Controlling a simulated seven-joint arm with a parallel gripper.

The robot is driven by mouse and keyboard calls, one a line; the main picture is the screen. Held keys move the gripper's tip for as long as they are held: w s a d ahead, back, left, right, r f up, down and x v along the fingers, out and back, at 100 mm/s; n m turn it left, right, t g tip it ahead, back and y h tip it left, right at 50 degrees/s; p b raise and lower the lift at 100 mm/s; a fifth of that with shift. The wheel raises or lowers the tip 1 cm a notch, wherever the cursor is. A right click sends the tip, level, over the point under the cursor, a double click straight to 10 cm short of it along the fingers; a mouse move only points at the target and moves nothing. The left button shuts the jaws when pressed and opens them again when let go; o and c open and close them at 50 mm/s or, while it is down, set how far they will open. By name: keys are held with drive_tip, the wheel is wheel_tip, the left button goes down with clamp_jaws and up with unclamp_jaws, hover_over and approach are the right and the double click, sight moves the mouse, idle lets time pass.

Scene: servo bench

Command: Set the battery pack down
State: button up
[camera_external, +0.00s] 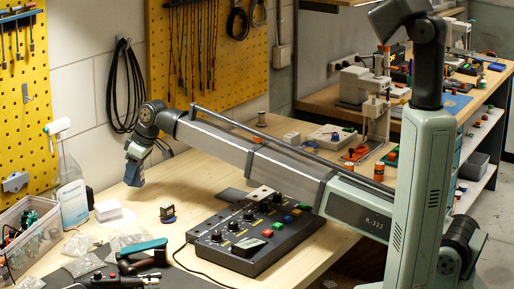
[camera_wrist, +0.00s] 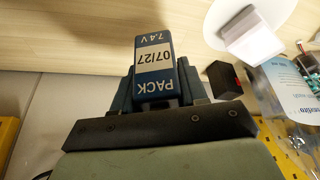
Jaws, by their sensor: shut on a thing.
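The battery pack (camera_wrist: 155,68) is a blue block with a white label band reading 07/27, with PACK and 7.4 V on the blue. In the wrist view it sits between the jaws of my gripper (camera_wrist: 158,85), which is shut on it. The pack's far end sticks out past the jaws over pale wood. In the external view my gripper (camera_external: 134,173) points down over the left part of the wooden bench (camera_external: 185,190). The pack is hard to tell from the jaws there. I cannot tell how high it is above the wood.
A white block (camera_external: 108,210) lies left of my gripper, and a small dark part (camera_external: 167,213) stands at its lower right. A black control box (camera_external: 255,230) with coloured buttons is further right. A clear bin (camera_external: 28,235) and small bags (camera_external: 78,243) crowd the left. Bare wood lies between.

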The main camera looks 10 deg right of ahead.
sight(134, 186)
drive_tip(key=shift+f, duration=2.2)
drive_tip(key=shift+f, duration=0.15)
drive_tip(key=o, duration=1.1)
drive_tip(key=v, duration=1.2)
